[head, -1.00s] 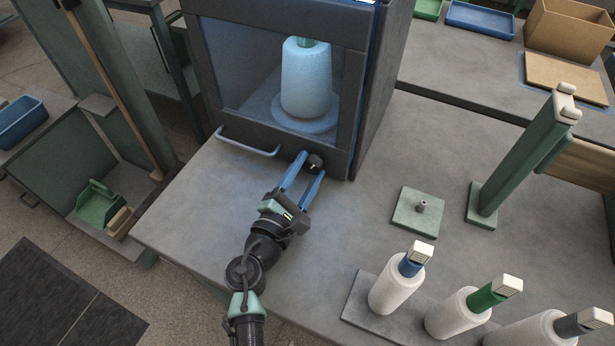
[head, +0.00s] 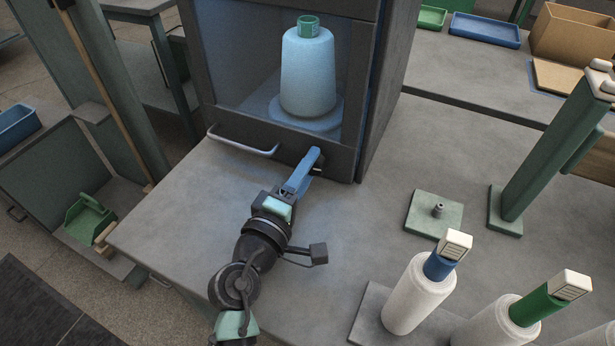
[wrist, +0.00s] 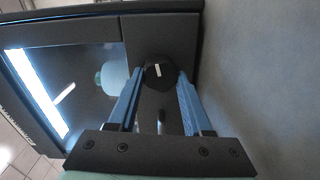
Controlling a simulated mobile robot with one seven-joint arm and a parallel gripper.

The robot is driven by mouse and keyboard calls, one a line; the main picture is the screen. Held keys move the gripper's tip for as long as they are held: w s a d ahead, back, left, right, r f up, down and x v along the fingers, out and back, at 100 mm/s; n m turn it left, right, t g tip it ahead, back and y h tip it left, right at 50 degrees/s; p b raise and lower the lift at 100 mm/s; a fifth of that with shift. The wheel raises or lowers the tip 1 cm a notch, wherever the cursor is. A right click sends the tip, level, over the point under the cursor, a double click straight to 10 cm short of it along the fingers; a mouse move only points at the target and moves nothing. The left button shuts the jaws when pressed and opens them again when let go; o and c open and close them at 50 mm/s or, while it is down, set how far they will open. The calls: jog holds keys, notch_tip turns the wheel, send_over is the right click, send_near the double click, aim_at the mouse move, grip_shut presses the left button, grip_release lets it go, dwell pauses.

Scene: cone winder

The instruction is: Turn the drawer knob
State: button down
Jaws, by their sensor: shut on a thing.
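The black knob (wrist: 159,74) with a white mark sits on the dark lower front panel of the cabinet (head: 345,165). In the wrist view it is between the two blue fingertips of my gripper (wrist: 160,82), which is shut on it. In the head view my gripper (head: 315,160) reaches the panel with one finger mostly in front of the other, and the fingers hide most of the knob. In the wrist view the white mark runs roughly along the fingers' direction.
A grey bar handle (head: 243,142) is left of the knob. A pale cone (head: 308,75) stands behind the cabinet window. White spools (head: 418,295) and a green post (head: 545,150) stand on the right of the bench.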

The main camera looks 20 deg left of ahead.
jog(key=shift+m+b, duration=0.7)
jog(key=shift+m, duration=0.3)
jog(key=shift+c, duration=1.6)
grip_release()
jog(key=s, duration=1.3)
jog(key=shift+a, duration=0.2)
